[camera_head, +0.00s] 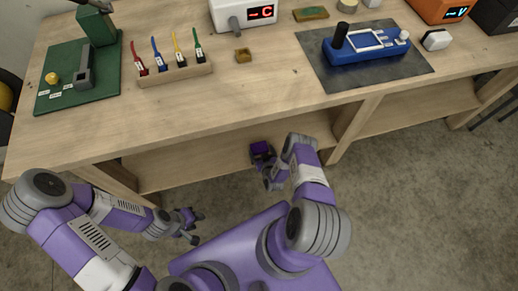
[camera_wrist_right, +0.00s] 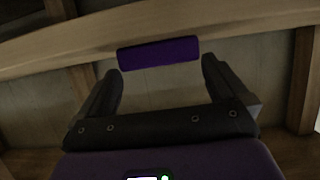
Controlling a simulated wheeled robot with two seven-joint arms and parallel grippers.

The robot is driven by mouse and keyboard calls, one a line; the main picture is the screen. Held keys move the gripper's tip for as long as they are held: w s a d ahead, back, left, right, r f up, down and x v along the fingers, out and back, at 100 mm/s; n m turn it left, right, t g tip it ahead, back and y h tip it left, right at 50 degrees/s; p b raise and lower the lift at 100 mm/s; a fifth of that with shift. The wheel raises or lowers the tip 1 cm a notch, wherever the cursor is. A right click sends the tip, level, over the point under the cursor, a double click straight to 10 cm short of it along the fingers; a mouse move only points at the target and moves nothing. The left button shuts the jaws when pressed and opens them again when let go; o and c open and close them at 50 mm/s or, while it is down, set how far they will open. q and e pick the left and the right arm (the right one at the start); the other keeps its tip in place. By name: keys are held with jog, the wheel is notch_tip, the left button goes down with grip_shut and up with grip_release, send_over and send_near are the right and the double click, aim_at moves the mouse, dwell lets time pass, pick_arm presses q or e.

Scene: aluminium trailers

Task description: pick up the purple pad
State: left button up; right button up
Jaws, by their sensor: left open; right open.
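The purple pad (camera_wrist_right: 158,53) shows in the right wrist view as a dark purple bar just beyond the fingertips of my right gripper (camera_wrist_right: 160,67). The gripper's fingers are open on either side, and the pad looks apart from both. In the head view, a small dark purple patch (camera_head: 260,147) shows at the tip of my right gripper (camera_head: 263,157), over the lower shelf; whether it is the pad or part of the gripper is hard to tell. My left gripper (camera_head: 197,227) is open and empty over the floor in front of the workbench.
The wooden workbench (camera_head: 270,95) has a front edge above a lower shelf (camera_head: 200,158). On top are a green board (camera_head: 105,85), a rack of coloured tools (camera_head: 175,75), a white display unit (camera_head: 235,14) and a blue device (camera_head: 365,50) on a dark mat (camera_head: 400,75).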

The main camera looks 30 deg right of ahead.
aim_at(259, 147)
jog(key=b+x, duration=0.1)
jog(key=x, duration=0.2)
jog(key=shift+w+f, duration=0.15)
jog(key=shift+w, duration=0.15)
jog(key=c, duration=0.7)
jog(key=shift+o, duration=0.2)
